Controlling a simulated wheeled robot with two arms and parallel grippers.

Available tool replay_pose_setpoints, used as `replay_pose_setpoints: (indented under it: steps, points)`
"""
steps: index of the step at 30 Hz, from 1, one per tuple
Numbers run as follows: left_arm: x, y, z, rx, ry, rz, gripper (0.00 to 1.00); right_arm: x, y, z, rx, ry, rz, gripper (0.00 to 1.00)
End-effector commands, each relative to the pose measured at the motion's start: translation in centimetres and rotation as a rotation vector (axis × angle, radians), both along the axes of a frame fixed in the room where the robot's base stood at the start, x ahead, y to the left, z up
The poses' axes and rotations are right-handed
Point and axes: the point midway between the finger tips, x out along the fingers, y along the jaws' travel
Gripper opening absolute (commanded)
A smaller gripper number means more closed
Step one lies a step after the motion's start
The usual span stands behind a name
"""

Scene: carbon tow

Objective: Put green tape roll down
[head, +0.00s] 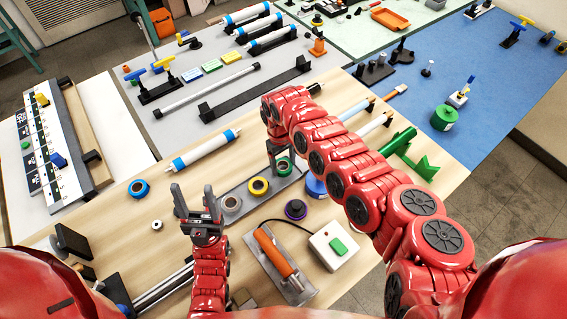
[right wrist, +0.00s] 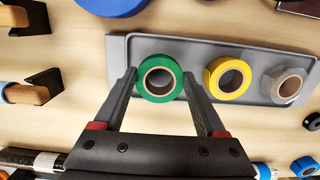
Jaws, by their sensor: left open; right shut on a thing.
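The green tape roll (right wrist: 143,91) is between the two fingers of my right gripper (right wrist: 160,84), which is shut on it. In the head view my right gripper (head: 279,158) and the green roll (head: 284,168) are over one end of a grey tray (head: 238,189). In the right wrist view the roll lies over that end of the tray (right wrist: 117,50), in line with a yellow roll (right wrist: 216,72) and a grey roll (right wrist: 272,80). I cannot tell whether it touches the tray. My left gripper (head: 196,212) is open and empty, in front of the tray.
A blue roll (head: 139,188) is left of the tray. A purple-rimmed black roll (head: 296,209) and a blue round thing (head: 315,186) are close to its right. A white box with a green button (head: 332,245) and an orange-handled tool (head: 272,254) lie nearer me.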

Motion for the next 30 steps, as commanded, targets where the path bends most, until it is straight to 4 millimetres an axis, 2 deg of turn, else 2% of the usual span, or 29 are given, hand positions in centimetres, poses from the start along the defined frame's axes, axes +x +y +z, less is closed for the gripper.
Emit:
replay_pose_setpoints:
  steps: [4, 16, 17, 18, 21, 30]
  points:
    - [0.0, 0.0, 0.3, 0.0, 0.001, 0.0, 0.58, 0.0, 0.1, -1.0, 0.0, 0.0, 0.001, 0.2]
    - [0.0, 0.0, -0.2, 0.0, 0.001, 0.0, 0.58, 0.0, 0.0, -1.7, 0.0, -0.001, -0.001, 0.2]
    - [0.0, 0.0, 0.0, 0.0, 0.001, 0.0, 0.58, 0.0, 0.0, -1.5, 0.0, -0.001, -0.001, 0.79]
    - [0.0, 0.0, 0.0, 0.0, 0.001, 0.0, 0.58, 0.0, 0.0, -1.5, 0.001, -0.002, -0.001, 0.86]
    - [0.0, 0.0, 0.0, 0.0, 0.001, 0.0, 0.58, 0.0, 0.0, -1.5, 0.001, -0.002, -0.001, 1.0]
    - [0.0, 0.0, 0.3, 0.0, 0.0, 0.0, 0.58, 0.0, 0.0, -1.2, 0.001, -0.002, -0.001, 1.0]
